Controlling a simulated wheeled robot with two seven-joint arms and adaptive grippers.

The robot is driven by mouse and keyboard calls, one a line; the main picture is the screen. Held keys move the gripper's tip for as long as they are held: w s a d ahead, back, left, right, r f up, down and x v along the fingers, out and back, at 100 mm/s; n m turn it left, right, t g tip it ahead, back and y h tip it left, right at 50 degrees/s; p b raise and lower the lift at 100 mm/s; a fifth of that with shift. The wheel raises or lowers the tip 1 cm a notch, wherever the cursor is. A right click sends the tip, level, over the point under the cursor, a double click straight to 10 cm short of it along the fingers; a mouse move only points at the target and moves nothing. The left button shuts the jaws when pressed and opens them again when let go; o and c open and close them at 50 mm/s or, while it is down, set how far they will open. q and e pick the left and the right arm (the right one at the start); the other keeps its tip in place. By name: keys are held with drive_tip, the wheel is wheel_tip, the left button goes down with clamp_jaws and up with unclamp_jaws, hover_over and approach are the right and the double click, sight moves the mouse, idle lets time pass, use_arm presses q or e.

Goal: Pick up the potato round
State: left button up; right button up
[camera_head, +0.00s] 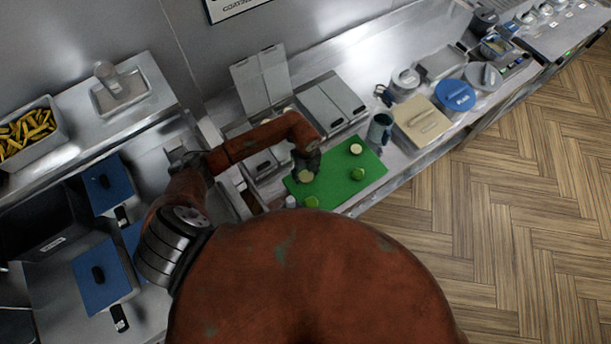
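A pale yellowish round (306,177), which looks like the potato round, is at the left part of a green cutting board (335,187). My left arm reaches in from the left and bends down over the board. My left gripper (307,168) is right at the pale round, pointing down and partly covering its far side. It is small and dark, so I cannot tell whether its fingers are open, shut or touching the round. My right gripper is not in view.
A dark teal cup (380,128) stands just behind the board's right side. Lidded metal bins (332,103) are behind. My orange body hides the lower middle.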

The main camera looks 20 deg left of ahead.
use_arm(q)
drive_tip(key=c, duration=0.4)
drive_tip(key=shift+r, duration=0.1)
drive_tip(key=shift+w+r, duration=0.1)
drive_tip(key=shift+r, duration=0.45)
drive_tip(key=shift+s+d+r+b, duration=0.8)
drive_tip(key=shift+s+d+r, duration=0.7)
drive_tip(key=shift+s+r, duration=0.4)
drive_tip(key=shift+s+d+r+b, duration=0.75)
drive_tip(key=shift+s+d+r, duration=0.7)
drive_tip(key=shift+s+r, duration=0.45)
drive_tip(key=shift+s+d+r+b, duration=0.8)
drive_tip(key=shift+s+d+r, duration=0.8)
drive_tip(key=shift+r, duration=0.5)
drive_tip(key=shift+a, duration=0.1)
